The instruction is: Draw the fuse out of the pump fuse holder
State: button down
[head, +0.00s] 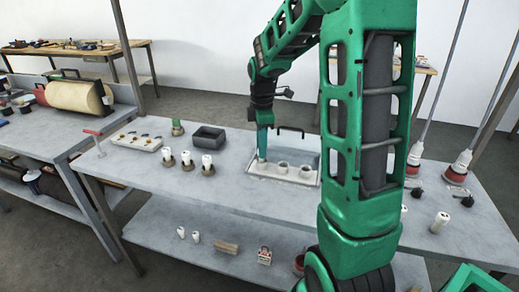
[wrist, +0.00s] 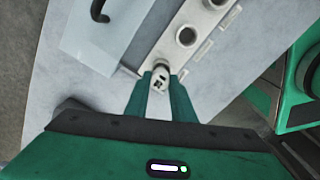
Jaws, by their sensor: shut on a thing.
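The pump fuse holder is a pale block (head: 292,175) with round sockets in a row, in an open box on the bench; it also shows in the wrist view (wrist: 163,48). My gripper (head: 263,157) points down at the block's left end. In the wrist view my gripper (wrist: 160,88) is shut on a short white fuse (wrist: 160,79) with dark marks on its top. The fuse is at the near end of the socket row; two other sockets look empty. The fuse's lower end is hidden, so I cannot tell how deep it sits.
A clear cover with a dark handle (head: 290,130) stands raised behind the holder. Several white fuses (head: 187,160) stand in brown bases to the left, by a dark grey tray (head: 208,137) and a white switch panel (head: 137,143). Red-based lamps (head: 457,172) stand at right.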

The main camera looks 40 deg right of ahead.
jog(key=shift+r, duration=2.35)
jog(key=shift+r, duration=0.1)
jog(key=shift+r, duration=1.45)
